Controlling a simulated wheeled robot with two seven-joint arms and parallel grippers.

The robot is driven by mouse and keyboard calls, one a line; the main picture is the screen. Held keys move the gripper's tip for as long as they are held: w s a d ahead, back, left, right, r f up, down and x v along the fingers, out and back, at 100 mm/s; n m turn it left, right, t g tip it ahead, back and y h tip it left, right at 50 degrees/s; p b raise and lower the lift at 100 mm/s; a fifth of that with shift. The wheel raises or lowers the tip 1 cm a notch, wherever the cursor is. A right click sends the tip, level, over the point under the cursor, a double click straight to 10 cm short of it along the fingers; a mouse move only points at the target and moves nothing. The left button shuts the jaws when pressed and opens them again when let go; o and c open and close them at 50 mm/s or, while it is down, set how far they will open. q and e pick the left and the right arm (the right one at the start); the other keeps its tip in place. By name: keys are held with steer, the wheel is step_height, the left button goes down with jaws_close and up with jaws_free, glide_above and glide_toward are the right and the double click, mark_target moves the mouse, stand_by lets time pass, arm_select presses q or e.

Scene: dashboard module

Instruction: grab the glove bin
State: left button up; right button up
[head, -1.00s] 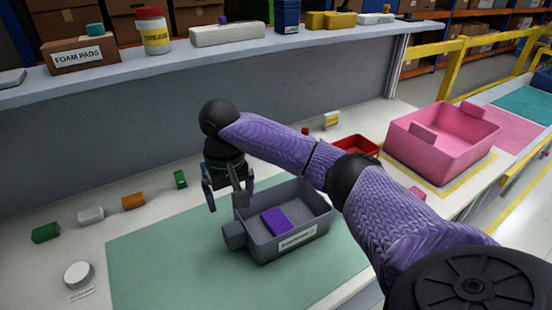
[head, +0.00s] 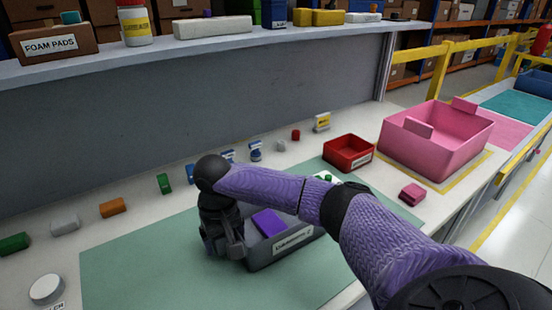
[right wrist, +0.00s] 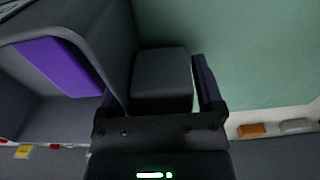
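A grey bin (head: 282,246) with a white label on its front stands on the green mat (head: 140,265); the label is too blurred to read. A purple block (head: 268,222) lies inside it. The bin has a block-shaped handle (right wrist: 160,75) on its left side. My right gripper (head: 226,245) is down at that handle. In the right wrist view its fingers are spread on either side of the handle, with a slim gap at the right finger; the left finger is partly hidden by the bin wall (right wrist: 118,40). My left gripper is not in view.
Several small items line the table's back. A shelf (head: 200,50) overhangs behind. The mat's front left is clear.

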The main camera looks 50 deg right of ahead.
jaws_close()
